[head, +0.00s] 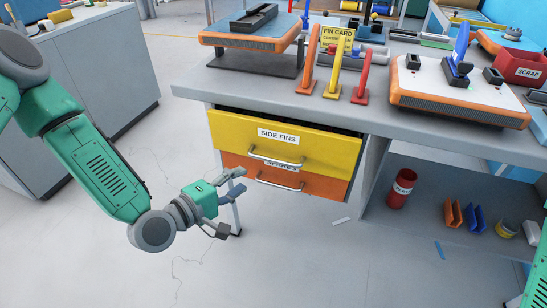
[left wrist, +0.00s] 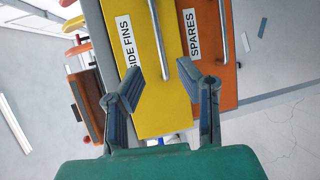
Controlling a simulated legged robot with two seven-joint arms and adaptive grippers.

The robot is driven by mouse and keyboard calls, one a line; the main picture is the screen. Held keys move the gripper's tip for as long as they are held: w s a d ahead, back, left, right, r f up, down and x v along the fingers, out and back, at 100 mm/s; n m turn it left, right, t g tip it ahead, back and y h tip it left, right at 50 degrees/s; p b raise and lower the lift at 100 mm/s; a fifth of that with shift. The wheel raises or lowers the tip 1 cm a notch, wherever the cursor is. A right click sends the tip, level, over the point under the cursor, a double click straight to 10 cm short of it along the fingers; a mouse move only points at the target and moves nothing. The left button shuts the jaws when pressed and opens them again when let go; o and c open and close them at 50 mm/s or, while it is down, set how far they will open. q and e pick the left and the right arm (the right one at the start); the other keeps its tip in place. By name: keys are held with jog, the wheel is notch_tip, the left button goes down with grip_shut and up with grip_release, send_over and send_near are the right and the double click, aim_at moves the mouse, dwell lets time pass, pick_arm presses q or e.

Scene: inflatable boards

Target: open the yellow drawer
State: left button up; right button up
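The yellow drawer (head: 290,147) is under the grey workbench, labelled SIDE FINS, with a silver bar handle (head: 276,162) on its front. Its front stands a little forward, with a dark gap above it. In the left wrist view the yellow drawer (left wrist: 146,70) lies ahead with its handle (left wrist: 160,40) running up the picture. My left gripper (head: 238,202) is left of and below the drawer fronts, apart from the handle. Its fingers (left wrist: 158,85) are spread with nothing between them. Only a green piece of my right arm shows at the right edge; its gripper is out of view.
An orange drawer (head: 325,187) labelled SPARES, with its own handle, sits just below the yellow one. The bench top (head: 350,112) holds fins, boards and a red scrap bin (head: 518,67). A grey cabinet (head: 100,60) stands at left. Floor before the drawers is mostly clear.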

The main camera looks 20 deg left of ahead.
aim_at(274, 161)
pick_arm(q)
jog(key=shift+b+x, duration=1.15)
jog(key=shift+x, duration=5.1)
grip_shut()
